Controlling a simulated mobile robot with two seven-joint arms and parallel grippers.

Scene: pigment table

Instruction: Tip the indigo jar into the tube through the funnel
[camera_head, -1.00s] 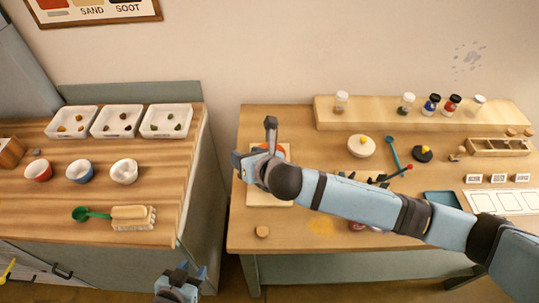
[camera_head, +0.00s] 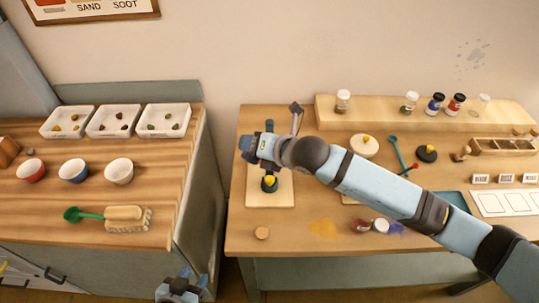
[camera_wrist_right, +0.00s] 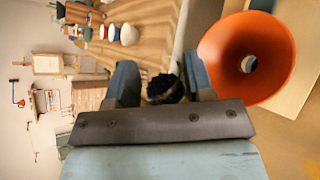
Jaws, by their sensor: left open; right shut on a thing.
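My right gripper (camera_head: 252,150) is above the pale board on the right table. In the right wrist view it is shut on a small dark thing (camera_wrist_right: 165,88), most likely the indigo jar; its contents and exact tilt are unclear. The orange funnel (camera_wrist_right: 262,45) is close beside the right finger in the wrist view, with an opening at its bottom. My arm hides the funnel in the head view. A teal stand (camera_head: 269,127) shows behind the gripper, and a yellow thing (camera_head: 269,181) shows below it. I cannot make out the tube. My left gripper (camera_head: 182,277) is open and empty, low in front.
The pale board (camera_head: 258,200) lies under the gripper. Several jars, including a blue one (camera_head: 435,104), stand on the back shelf (camera_head: 380,122). The left counter (camera_head: 40,212) holds bowls, trays and a brush.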

